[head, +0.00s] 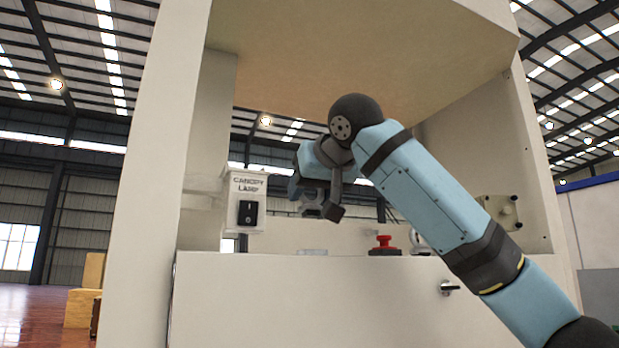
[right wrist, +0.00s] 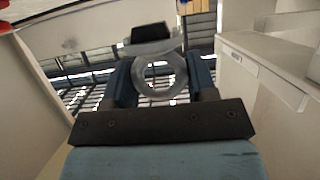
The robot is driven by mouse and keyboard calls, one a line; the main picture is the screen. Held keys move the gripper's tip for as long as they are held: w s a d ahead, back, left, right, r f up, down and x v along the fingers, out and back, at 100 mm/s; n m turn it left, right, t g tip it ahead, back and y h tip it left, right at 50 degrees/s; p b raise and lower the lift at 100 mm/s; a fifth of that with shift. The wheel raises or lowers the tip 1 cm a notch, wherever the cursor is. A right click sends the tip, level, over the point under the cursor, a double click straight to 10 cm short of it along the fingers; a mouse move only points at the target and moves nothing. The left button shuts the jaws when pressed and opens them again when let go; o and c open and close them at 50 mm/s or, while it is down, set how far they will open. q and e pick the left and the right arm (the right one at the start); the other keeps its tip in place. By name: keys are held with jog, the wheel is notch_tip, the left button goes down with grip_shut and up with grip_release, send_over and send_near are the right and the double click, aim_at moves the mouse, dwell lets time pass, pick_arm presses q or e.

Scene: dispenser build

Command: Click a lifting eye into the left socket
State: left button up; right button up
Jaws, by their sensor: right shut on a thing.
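My right gripper (head: 315,204) is raised in front of the opening, above the cabinet's top edge, and shut on a grey lifting eye (head: 311,197). In the right wrist view the eye's pale ring (right wrist: 158,72) sits between the two blue fingers of the gripper (right wrist: 160,80). A grey flange and a dark block show beyond the ring; I cannot tell whether the block belongs to the eye. A low grey piece (head: 312,252) on the top edge lies below the gripper, apart from it; I cannot tell if it is the left socket. My left gripper is out of view.
A red push button (head: 384,243) stands on the top edge, with a pale ring-shaped part (head: 420,241) beside it, partly behind my arm. A canopy lamp switch box (head: 246,208) is left of the gripper. A canopy (head: 290,60) hangs overhead. A dark latch (head: 450,288) is on the front panel.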

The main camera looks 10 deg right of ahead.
aim_at(312, 217)
jog(key=f, duration=0.3)
jog(key=shift+d+f, duration=0.1)
jog(key=shift+d, duration=0.1)
notch_tip(312, 217, down, 2)
jog(key=shift+a+f+b, duration=0.1)
jog(key=shift+b, duration=0.75)
jog(key=shift+f, duration=0.15)
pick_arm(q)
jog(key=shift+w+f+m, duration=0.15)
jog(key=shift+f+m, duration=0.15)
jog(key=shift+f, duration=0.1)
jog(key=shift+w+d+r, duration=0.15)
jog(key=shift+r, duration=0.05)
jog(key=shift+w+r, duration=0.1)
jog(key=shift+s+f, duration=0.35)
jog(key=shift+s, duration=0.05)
pick_arm(e)
jog(key=shift+f, duration=0.15)
